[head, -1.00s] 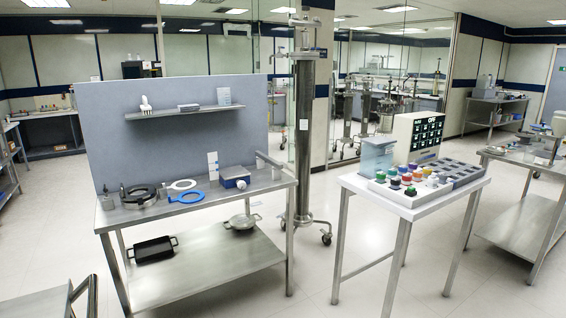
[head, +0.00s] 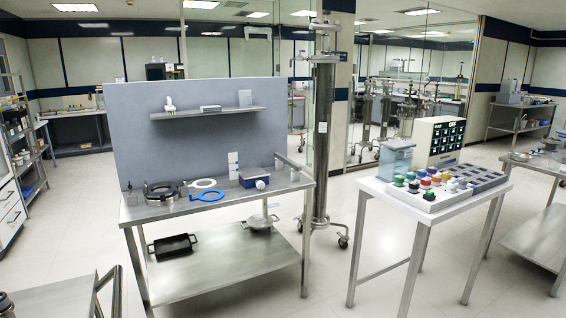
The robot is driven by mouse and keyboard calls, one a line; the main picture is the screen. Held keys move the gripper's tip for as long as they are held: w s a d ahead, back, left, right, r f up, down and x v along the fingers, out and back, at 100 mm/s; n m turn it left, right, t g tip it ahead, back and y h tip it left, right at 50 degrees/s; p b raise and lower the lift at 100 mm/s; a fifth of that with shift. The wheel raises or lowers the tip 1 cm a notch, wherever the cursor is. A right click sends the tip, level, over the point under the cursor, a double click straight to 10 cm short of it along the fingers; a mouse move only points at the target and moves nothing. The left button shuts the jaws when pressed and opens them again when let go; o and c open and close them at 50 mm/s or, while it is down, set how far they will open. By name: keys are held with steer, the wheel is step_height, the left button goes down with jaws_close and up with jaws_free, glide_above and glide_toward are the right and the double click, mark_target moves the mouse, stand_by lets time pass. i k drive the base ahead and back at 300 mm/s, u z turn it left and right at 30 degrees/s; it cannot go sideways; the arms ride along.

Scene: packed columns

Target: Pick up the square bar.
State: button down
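I cannot pick out the square bar for certain. A slim grey bar-like piece (head: 288,161) shows at the back right end of the steel workbench (head: 225,209), beside the grey back panel; at this size I cannot tell whether it is the square bar. My gripper is not in view.
A white table (head: 408,196) with coloured-cap bottles stands right. Floor shows between the two.

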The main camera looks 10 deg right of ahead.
mark_target(296, 167)
steer(key=i, duration=0.9)
steer(key=z, duration=0.25)
steer(key=k, duration=0.2)
steer(key=u, duration=3.05)
